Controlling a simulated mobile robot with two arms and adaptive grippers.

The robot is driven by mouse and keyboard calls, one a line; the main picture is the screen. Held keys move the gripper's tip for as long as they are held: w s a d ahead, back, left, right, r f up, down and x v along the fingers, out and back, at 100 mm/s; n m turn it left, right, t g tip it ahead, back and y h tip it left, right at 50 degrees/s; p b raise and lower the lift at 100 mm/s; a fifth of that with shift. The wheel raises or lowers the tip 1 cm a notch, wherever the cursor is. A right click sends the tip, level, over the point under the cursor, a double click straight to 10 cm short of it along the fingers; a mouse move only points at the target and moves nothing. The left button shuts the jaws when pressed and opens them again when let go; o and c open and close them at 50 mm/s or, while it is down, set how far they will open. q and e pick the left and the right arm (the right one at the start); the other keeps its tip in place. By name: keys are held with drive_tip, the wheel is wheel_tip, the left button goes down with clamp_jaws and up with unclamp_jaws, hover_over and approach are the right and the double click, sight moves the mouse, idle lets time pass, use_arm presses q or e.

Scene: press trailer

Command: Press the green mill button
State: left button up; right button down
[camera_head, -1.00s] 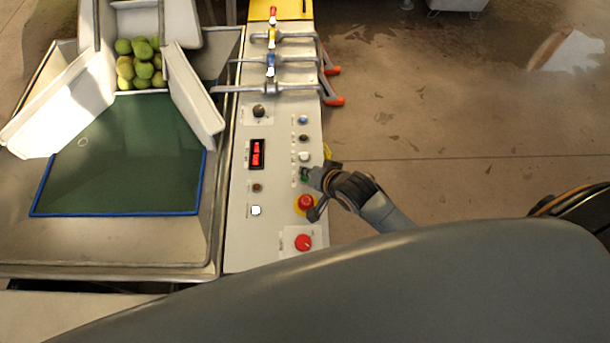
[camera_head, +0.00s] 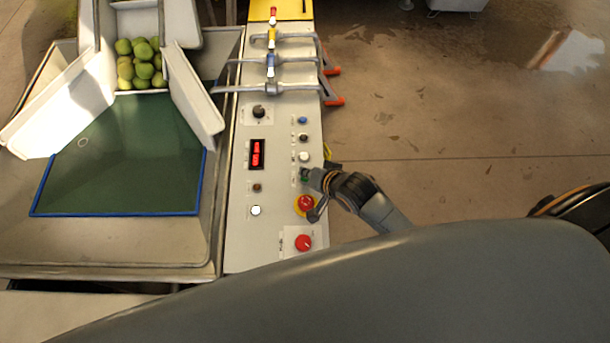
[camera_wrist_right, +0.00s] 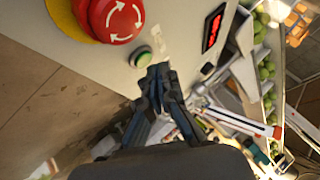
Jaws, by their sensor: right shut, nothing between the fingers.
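The green mill button (camera_wrist_right: 143,58) shows in the right wrist view on the grey control panel, just beyond my right gripper's fingertips (camera_wrist_right: 158,70). In the head view only a small green part of the button (camera_head: 304,179) shows beside the gripper. My right gripper (camera_head: 307,174) is shut with nothing in it, and its tips are at or very close to the button. I cannot tell whether they touch it. My left gripper is not in view.
The panel (camera_head: 240,235) also carries a red emergency stop (camera_head: 305,203) just below the gripper, a red knob (camera_head: 303,242), a white button (camera_head: 304,157) and a red display (camera_head: 257,153). Apples (camera_head: 140,63) lie in the chute at left.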

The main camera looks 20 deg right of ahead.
drive_tip(key=shift+f, duration=0.25)
drive_tip(key=shift+f, duration=0.4)
idle(0.8)
drive_tip(key=shift+r+p, duration=0.8)
drive_tip(key=shift+p, duration=0.15)
wheel_tip(320, 180, up, 5)
drive_tip(key=p, duration=0.5)
drive_tip(key=shift+r+p, duration=0.1)
drive_tip(key=shift+p, duration=0.3)
